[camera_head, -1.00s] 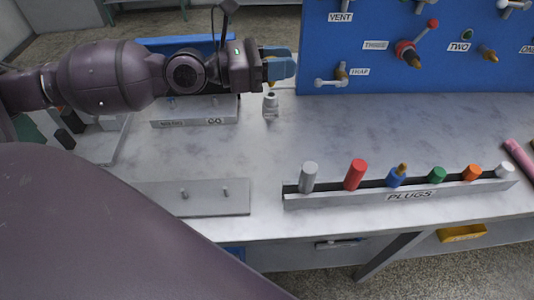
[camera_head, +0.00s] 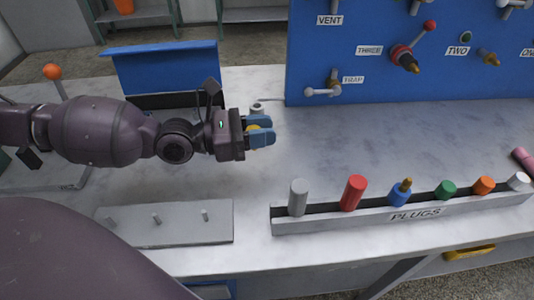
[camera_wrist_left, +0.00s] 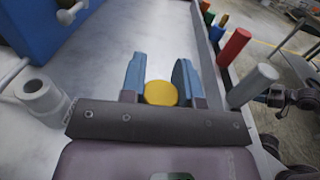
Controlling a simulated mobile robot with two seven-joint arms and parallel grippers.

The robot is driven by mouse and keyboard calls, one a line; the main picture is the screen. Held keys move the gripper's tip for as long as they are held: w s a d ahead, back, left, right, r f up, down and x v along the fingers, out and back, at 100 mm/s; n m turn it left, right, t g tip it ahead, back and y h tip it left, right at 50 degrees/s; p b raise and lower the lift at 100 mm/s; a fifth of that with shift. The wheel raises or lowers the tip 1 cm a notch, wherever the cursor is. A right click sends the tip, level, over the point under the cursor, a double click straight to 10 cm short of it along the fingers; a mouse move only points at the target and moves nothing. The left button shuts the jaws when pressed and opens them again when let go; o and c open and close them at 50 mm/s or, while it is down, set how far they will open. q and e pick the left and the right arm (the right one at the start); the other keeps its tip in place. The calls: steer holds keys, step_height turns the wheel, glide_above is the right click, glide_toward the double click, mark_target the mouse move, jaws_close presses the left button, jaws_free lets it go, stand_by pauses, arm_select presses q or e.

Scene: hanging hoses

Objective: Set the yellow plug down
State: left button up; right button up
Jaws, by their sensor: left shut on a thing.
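My left gripper (camera_head: 262,132) comes in from the left in the head view, low over the bench left of its middle. It is shut on the yellow plug (camera_wrist_left: 161,93), whose round yellow face shows between the two blue fingers in the left wrist view. In the head view only a little of the yellow plug (camera_head: 255,127) shows between the fingers. I cannot tell whether the plug touches the bench top (camera_head: 350,140).
A grey fitting (camera_head: 257,108) stands just behind the gripper. The PLUGS rack (camera_head: 400,219) holds several coloured plugs at the front right. A grey plate with pegs (camera_head: 170,232) lies at the front left. The blue panel (camera_head: 410,70) carries valves. The bench middle is clear.

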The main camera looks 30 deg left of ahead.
arm_select(q)
step_height(320, 180, down, 7)
steer(key=shift+r+b, duration=0.15)
steer(key=shift+b, duration=0.8)
steer(key=o, duration=0.9)
